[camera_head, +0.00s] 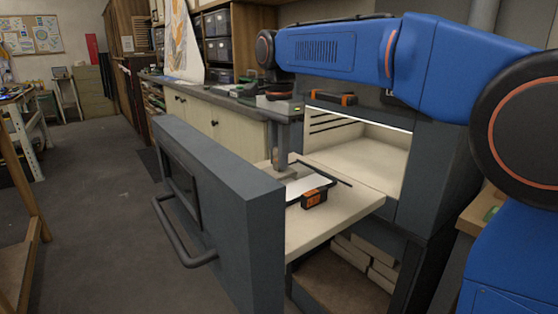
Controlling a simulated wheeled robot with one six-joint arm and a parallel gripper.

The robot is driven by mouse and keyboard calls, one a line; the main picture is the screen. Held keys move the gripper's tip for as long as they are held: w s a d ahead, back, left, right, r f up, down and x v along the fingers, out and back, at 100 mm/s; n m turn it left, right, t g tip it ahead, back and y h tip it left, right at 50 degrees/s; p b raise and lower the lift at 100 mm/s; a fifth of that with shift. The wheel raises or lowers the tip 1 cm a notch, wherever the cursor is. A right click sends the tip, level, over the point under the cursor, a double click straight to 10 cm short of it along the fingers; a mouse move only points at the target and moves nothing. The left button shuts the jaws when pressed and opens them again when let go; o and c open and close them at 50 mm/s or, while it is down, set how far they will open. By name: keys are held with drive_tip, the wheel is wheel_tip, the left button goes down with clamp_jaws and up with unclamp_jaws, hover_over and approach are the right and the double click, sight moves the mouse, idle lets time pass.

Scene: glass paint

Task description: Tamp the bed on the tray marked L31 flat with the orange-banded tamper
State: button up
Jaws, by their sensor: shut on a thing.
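The tray (333,184) is dark and rests on the pale slab of the pulled-out drawer. An orange tag (314,198) is on its near side; its marking is too small to read. A pale, flat-looking bed (308,186) lies in it. My gripper (284,172) points down at the tray's left end, shut on a small greyish thing that seems to be the tamper. Its orange band cannot be made out. I cannot tell whether it touches the bed.
The drawer's thick grey front (225,200) with a bar handle (188,250) stands at left. The pale kiln chamber (360,145) is open behind the tray. A dark thing with an orange mark (347,99) sits above the opening. The floor at left is clear.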

idle(0.3)
drive_tip(key=shift+w+d, duration=0.55)
drive_tip(key=shift+d, duration=0.3)
drive_tip(key=shift+w+d, duration=0.6)
drive_tip(key=shift+d, duration=0.25)
drive_tip(key=shift+w+d, duration=0.55)
drive_tip(key=shift+d, duration=0.3)
drive_tip(key=shift+f, duration=0.1)
drive_tip(key=shift+f, duration=0.7)
drive_tip(key=shift+f, duration=0.3)
drive_tip(key=shift+r, duration=1.15)
drive_tip(key=shift+r, duration=0.1)
